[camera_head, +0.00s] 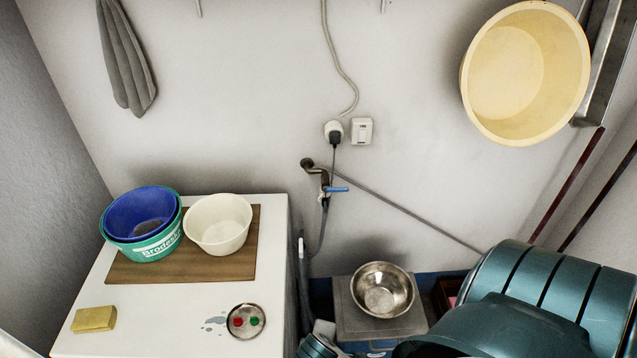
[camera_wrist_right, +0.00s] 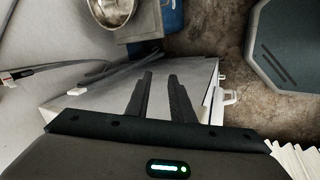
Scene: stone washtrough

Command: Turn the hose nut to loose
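A wall tap (camera_head: 311,168) with a blue lever (camera_head: 338,189) is at the middle of the wall in the head view. The small hose nut (camera_head: 323,201) seems to sit just below it, where a grey hose (camera_head: 318,238) hangs down; its turn position is too small to read. My right gripper (camera_wrist_right: 160,75) is open and empty in the right wrist view, its two dark fingers apart over a white surface. My right arm fills the lower right of the head view, well below and right of the tap. My left gripper is not in view.
A white-topped unit (camera_head: 180,305) left of the tap holds blue and green basins (camera_head: 150,240), a cream basin (camera_head: 218,224), a sponge (camera_head: 94,319) and a round metal dish (camera_head: 246,321). A steel bowl (camera_head: 382,290) sits below the tap. A yellow basin (camera_head: 525,73) hangs upper right.

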